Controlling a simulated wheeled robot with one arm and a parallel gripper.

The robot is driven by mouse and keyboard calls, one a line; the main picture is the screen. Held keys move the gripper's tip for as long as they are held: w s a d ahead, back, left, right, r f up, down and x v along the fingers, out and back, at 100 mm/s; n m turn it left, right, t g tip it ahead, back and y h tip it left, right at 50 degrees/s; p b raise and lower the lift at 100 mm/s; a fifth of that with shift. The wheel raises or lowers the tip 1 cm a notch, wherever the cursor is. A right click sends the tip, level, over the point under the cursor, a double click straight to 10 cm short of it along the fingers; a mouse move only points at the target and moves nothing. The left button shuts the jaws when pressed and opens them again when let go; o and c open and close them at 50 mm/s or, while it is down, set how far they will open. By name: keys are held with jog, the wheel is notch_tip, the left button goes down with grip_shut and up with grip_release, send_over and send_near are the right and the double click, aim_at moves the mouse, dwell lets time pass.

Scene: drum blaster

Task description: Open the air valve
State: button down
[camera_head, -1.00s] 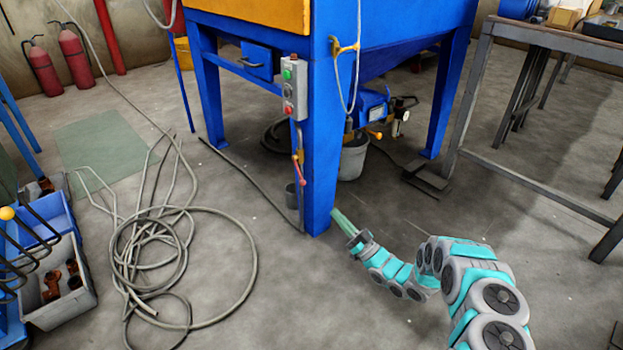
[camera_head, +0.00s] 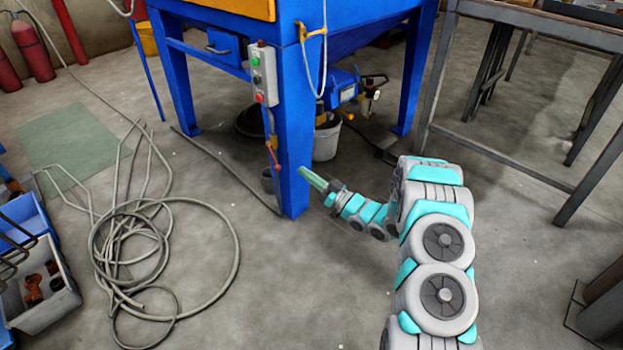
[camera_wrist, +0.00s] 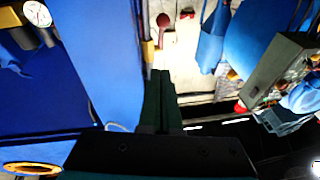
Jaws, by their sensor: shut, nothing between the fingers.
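A small valve with a red lever (camera_head: 276,158) sits on a thin pipe with a yellow part, along the left side of the blue cabinet's front leg (camera_head: 294,190). I take it for the air valve. My gripper (camera_head: 303,171) is shut and empty, its green fingers pointing up and left. In the head view its tips overlap the right edge of that leg, to the right of the red lever. Whether they touch the leg I cannot tell. The shut fingers also show in the wrist view (camera_wrist: 160,78), with a blue surface to their left. A dark red shape beyond them is unclear.
A grey control box (camera_head: 264,75) with buttons is on the leg above the valve. Buckets (camera_head: 327,142) stand behind and beside the leg. A coiled hose (camera_head: 165,255) lies on the left floor. A metal table (camera_head: 500,150) stands at right. Floor in front is clear.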

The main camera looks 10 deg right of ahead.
aim_at(274, 158)
jog(key=shift+w+a+f+b, duration=0.15)
jog(key=shift+w+a+b, duration=0.05)
jog(key=shift+w+a, duration=1.4)
jog(key=shift+w+a+f+b, duration=0.1)
jog(key=shift+w+a+b, duration=0.1)
jog(key=shift+w+a, duration=1.35)
